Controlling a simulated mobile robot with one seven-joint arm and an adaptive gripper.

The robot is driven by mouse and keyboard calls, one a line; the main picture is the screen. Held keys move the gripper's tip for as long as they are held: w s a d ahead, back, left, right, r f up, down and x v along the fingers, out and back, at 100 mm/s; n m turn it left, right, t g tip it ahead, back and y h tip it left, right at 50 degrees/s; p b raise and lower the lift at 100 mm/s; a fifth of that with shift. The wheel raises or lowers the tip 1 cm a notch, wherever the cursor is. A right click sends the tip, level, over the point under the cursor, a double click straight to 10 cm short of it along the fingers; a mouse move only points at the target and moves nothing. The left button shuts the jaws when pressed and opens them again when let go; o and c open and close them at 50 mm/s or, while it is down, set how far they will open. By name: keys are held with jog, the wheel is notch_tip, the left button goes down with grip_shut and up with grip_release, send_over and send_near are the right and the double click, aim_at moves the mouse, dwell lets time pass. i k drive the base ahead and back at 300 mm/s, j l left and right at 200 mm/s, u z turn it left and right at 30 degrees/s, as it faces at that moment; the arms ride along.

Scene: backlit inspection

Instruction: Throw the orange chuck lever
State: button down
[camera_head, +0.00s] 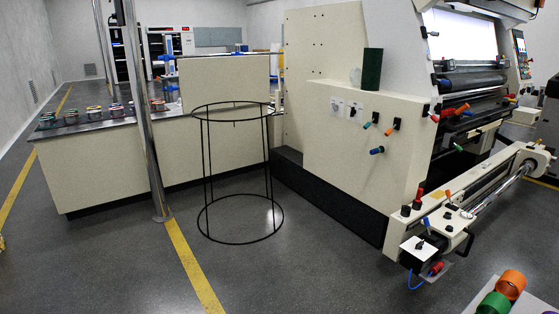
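A small orange-tipped lever (447,195) stands on the low cream arm with the long roller, at the right of the head view. A blue-tipped lever (426,222) stands at the near end of that arm, and a red-handled one (438,268) is below it beside a small box. Another orange handle (389,131) is on the side panel of the big machine, near a blue one (377,150). I cannot tell from the picture which orange handle is the chuck lever. The levers are small, and their exact positions are hard to read. My gripper is not in view.
The cream machine (325,137) stands on a black base (330,197). A black wire hoop stand (240,240) is left of it, in front of a long counter (90,172). A metal post (143,110) stands before the counter. Grey floor (300,280) is open in front.

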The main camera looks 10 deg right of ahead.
aim_at(448, 193)
jog(key=i+z, duration=0.2)
jog(key=i, duration=0.25)
jog(key=i+j+z, duration=0.2)
jog(key=i, duration=0.2)
jog(key=i+j+z, duration=0.2)
jog(key=i, duration=0.2)
jog(key=i+j+z, duration=0.15)
jog(key=z, duration=0.2)
jog(key=i+j+z, duration=0.55)
jog(key=z, duration=0.15)
jog(key=i+j+z, duration=0.2)
jog(key=j+z, duration=0.2)
jog(key=i+j+z, duration=0.15)
jog(key=j, duration=0.25)
jog(key=i+j+z, duration=0.1)
jog(key=i+z, duration=0.2)
jog(key=i, duration=0.3)
jog(key=i+j+z, duration=0.25)
jog(key=i, duration=0.3)
